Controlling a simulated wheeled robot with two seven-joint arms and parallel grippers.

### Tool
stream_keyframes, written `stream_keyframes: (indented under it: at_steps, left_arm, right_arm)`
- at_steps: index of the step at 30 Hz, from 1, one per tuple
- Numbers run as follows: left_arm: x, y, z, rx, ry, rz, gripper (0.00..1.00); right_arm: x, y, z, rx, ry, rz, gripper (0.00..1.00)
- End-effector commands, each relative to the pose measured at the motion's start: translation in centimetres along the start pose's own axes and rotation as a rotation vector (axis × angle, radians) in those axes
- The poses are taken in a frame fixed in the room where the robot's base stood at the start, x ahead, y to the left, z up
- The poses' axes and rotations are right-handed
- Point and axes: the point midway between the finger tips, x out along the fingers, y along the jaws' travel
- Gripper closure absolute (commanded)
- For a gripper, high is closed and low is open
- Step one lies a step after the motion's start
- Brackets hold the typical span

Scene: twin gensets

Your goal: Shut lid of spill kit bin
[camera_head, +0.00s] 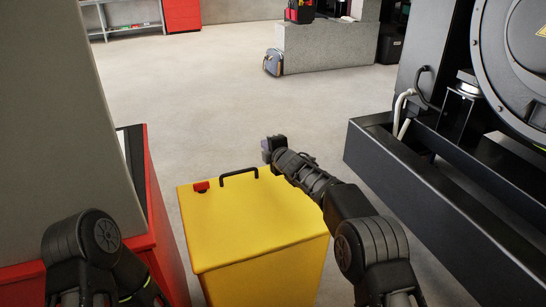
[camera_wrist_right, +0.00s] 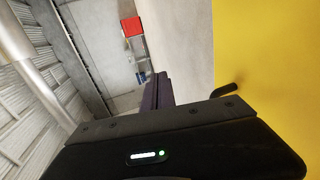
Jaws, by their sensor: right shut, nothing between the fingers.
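The yellow spill kit bin (camera_head: 262,275) stands in front of me, at the lower middle of the head view. Its yellow lid (camera_head: 250,215) lies over the top and looks down; no gap shows from here. The lid has a black handle (camera_head: 239,173) and a red latch piece (camera_head: 201,186) along its far edge. My right gripper (camera_head: 268,148) is shut and empty, just beyond the lid's far right corner. In the right wrist view, the lid (camera_wrist_right: 275,70) fills the right side, beside the shut fingers (camera_wrist_right: 158,90). My left gripper is out of view.
A red cabinet (camera_head: 165,215) stands close to the bin's left. A black genset frame (camera_head: 430,190) runs along the right. Beyond the bin the grey floor (camera_head: 200,95) is open, up to a low concrete block (camera_head: 330,48) with a backpack (camera_head: 273,62) beside it.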

Motion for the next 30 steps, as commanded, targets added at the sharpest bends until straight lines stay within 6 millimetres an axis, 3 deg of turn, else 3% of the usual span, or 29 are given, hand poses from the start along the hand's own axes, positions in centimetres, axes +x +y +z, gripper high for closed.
stream_keyframes:
  at_steps: [1,12,26,30]
  left_arm:
    - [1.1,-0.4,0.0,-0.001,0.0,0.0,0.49]
    - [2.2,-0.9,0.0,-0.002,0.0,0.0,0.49]
    - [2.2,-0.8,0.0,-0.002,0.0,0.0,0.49]
    - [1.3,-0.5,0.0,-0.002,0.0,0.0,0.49]
  right_arm:
    - [-0.6,-0.3,0.3,0.001,-0.006,0.003,1.0]
    - [-4.9,0.0,0.2,0.004,-0.004,0.001,1.0]
    - [-5.5,0.1,0.3,0.003,-0.005,0.001,1.0]
    - [-5.7,1.0,0.3,0.003,-0.005,0.001,1.0]
